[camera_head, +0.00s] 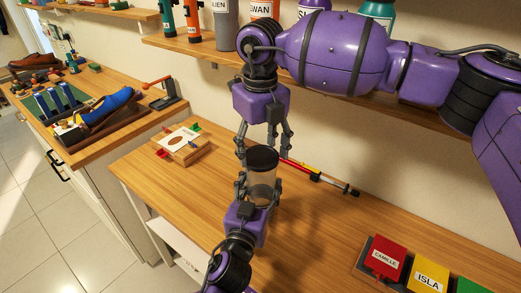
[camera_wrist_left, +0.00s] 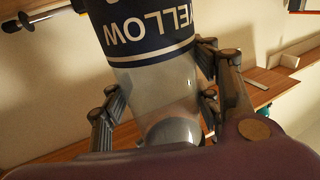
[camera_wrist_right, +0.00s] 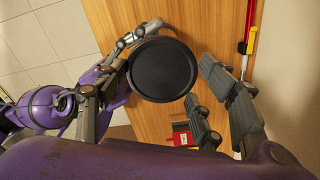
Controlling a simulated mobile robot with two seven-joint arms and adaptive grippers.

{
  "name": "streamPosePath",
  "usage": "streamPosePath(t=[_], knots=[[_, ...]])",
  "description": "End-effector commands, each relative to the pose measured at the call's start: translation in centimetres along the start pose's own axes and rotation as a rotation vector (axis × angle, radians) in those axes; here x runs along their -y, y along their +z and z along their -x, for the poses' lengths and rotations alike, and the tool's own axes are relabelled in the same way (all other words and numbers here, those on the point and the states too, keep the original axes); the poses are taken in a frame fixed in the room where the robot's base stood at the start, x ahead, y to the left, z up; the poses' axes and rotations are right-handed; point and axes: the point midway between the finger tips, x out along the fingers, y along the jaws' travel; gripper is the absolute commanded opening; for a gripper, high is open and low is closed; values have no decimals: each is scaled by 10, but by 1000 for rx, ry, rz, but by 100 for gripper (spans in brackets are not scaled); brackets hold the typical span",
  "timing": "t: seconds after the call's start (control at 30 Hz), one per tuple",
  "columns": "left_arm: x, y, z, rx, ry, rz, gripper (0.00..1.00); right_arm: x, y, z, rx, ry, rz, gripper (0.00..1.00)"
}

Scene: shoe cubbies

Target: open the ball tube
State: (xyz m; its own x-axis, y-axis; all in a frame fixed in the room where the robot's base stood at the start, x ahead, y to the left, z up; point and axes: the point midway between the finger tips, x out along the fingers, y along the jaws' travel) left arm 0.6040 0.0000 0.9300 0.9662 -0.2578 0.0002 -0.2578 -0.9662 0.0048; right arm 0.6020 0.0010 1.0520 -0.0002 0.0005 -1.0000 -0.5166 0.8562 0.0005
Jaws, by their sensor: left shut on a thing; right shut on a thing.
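The ball tube (camera_head: 261,180) stands upright above the table, a clear cylinder with a black lid (camera_head: 262,158). In the left wrist view the tube (camera_wrist_left: 155,82) shows a dark blue band with the word YELLOW, upside down. My left gripper (camera_head: 260,190) is shut on the tube's clear body from below. My right gripper (camera_head: 263,149) reaches down from above, with its fingers shut around the lid. In the right wrist view the round lid (camera_wrist_right: 162,69) sits between the fingers and hides the tube beneath it. The lid appears seated on the tube.
A red and yellow rod (camera_head: 315,175) lies on the table behind the tube. A wooden block with a white card (camera_head: 180,140) is to the left. Name-labelled boxes (camera_head: 388,258) stand at the front right. A shelf (camera_head: 205,48) with bottles runs above.

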Motion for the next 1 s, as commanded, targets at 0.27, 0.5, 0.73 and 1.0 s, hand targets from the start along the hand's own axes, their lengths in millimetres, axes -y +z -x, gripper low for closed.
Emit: streamPosePath(t=[0.27,0.5,0.73,1.0], knots=[[0,0,0,0,0,0,10,0,0,7,1,0,0,32],[0,0,0,0,0,0,10,0,0,36,2,-1,-1,32],[0,0,0,0,0,0,10,0,0,40,0,0,0,32],[0,0,0,0,0,0,79,0,0,40,0,0,0,32]])
